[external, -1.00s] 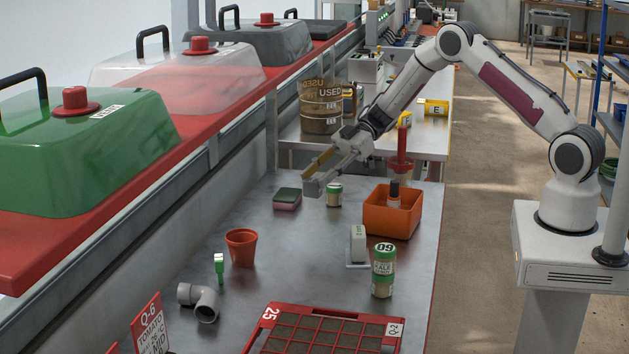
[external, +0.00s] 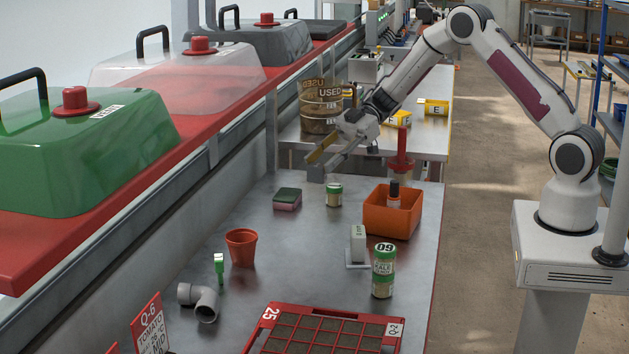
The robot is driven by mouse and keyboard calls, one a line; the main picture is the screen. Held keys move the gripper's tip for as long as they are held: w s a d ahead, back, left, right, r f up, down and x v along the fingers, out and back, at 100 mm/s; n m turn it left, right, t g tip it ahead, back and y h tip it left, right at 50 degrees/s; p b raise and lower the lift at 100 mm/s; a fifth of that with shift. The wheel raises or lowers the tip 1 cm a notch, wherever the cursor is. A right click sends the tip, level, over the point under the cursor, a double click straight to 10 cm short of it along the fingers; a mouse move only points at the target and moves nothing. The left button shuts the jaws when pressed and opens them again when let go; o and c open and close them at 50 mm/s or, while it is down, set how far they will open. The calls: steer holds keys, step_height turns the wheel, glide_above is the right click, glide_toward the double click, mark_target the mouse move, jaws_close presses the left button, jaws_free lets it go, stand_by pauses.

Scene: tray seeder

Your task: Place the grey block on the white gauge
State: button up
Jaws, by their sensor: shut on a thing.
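My gripper (external: 318,163) is in the upper middle of the external view, raised above the far end of the metal bench. It is shut on a small grey block (external: 316,174), which shows at the fingertips; the fingers cover part of it. The white gauge (external: 358,242) stands upright on a flat base on the bench, nearer the camera and to the right of the block. Nothing is seen on top of it. The held block is well apart from the gauge.
An orange bin (external: 391,220) holding a bottle stands right of the gauge, and a seed jar (external: 383,272) stands close in front. A small jar (external: 334,196), a sponge (external: 287,200), an orange pot (external: 241,247) and a grey pipe elbow (external: 205,303) are also on the bench.

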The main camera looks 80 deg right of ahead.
steer(key=s+a+r+g, duration=0.1)
steer(key=s+a+r, duration=0.2)
steer(key=s+a, duration=0.35)
steer(key=n+y, duration=0.1)
glide_above(363, 227)
steer(key=shift+s+f+g, duration=0.1)
steer(key=shift+f+g, duration=0.2)
steer(key=shift+g, duration=0.1)
steer(key=shift+d+f, duration=0.1)
steer(key=shift+f, duration=3)
steer(key=shift+f, duration=0.15)
steer(key=shift+f, duration=1.75)
steer(key=shift+f, duration=0.1)
steer(key=o, duration=1.1)
